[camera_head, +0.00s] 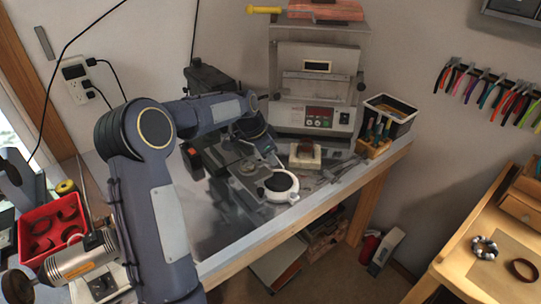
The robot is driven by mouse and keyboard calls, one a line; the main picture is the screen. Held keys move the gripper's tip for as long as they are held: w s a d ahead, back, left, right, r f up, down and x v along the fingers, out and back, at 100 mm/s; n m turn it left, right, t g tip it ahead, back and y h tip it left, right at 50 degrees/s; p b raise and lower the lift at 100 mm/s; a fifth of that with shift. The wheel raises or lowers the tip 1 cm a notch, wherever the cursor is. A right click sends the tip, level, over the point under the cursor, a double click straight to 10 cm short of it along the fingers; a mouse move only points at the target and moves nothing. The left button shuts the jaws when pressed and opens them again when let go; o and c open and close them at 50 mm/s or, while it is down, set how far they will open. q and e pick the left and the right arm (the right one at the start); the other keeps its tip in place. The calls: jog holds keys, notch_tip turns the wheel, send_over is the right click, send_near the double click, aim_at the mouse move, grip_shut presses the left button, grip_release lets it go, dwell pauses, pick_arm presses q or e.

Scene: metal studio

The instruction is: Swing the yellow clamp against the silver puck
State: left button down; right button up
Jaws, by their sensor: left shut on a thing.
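My left arm comes in from the left and bends over the workbench. My left gripper (267,152) points down over the grey machine on the bench. It is shut on a small part, most likely the yellow clamp, which the fingers and wrist largely hide. Just below the gripper is a round pale disc with a dark centre (280,184), which seems to be the silver puck. It sits at the front of the machine. I cannot tell whether the clamp touches it. My right gripper is not in view.
A wooden holder with pliers (374,137) and a dark bin (389,110) are at the back right corner. A red bin (50,222) is at the left. Loose tools lie right of the disc.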

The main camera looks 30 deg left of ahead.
pick_arm(q)
jog(key=c, duration=1.3)
grip_release()
jog(key=shift+c, duration=0.2)
jog(key=b+v, duration=0.1)
jog(key=v, duration=0.6)
jog(key=shift+r, duration=0.4)
jog(key=shift+s, duration=0.1)
jog(key=s+d+r+n, duration=0.2)
jog(key=s+d, duration=0.2)
jog(key=s, duration=0.4)
jog(key=s+d+r+n, duration=0.2)
jog(key=s+d, duration=0.3)
jog(key=s, duration=0.2)
jog(key=s+d+f+n+t, duration=0.1)
jog(key=s+d+f+n, duration=0.1)
jog(key=s, duration=0.6)
jog(key=s+d+f+n+h, duration=0.1)
jog(key=s+d+f+n, duration=0.2)
jog(key=s+d+f, duration=0.2)
jog(key=s, duration=0.3)
jog(key=shift+f+t, duration=0.2)
jog(key=shift+t, duration=0.2)
